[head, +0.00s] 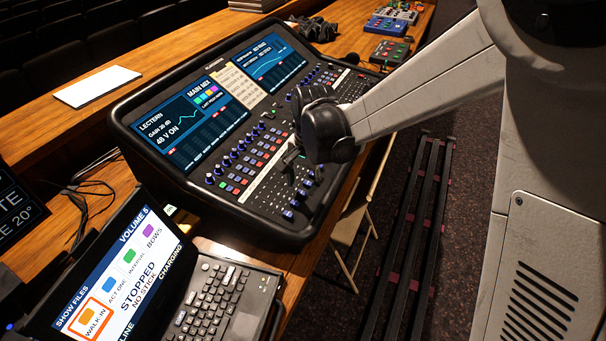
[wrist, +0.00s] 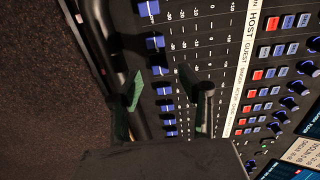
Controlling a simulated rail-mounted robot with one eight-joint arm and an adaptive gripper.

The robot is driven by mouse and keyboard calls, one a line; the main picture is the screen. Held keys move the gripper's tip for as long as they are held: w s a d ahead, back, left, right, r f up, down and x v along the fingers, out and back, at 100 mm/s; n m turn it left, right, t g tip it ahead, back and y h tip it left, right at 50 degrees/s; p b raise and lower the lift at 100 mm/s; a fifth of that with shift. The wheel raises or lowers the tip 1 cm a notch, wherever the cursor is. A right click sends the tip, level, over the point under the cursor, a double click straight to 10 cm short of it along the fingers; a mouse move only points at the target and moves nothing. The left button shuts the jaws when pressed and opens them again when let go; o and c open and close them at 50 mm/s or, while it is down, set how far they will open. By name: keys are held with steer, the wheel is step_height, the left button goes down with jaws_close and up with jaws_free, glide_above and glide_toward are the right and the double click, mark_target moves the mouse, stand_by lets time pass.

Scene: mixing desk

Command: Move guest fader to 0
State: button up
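The wrist view shows the fader bank sideways, with a row of blue fader caps near the low end of their scales. The name strip (wrist: 240,70) reads HOST, GUEST and more. The guest fader (wrist: 160,70) appears to be the third cap from the top, below the -30 mark; the match is not certain. My gripper (wrist: 168,98) is open and empty, with one green-padded finger on each side of the cap row. I cannot tell its height above the panel. In the head view my gripper (head: 296,158) is over the lower right of the mixing desk (head: 190,180) and hides some faders.
Coloured buttons and blue knobs (wrist: 297,87) lie beyond the name strip. The desk's screens (head: 205,115) stand behind the controls. A laptop (head: 215,300) sits at the front left. A chair (head: 350,225) and dark rails (head: 400,230) are on the floor at right.

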mark_target(301, 193)
steer(key=shift+a+f, duration=0.1)
steer(key=shift+f, duration=1.4)
jaws_close()
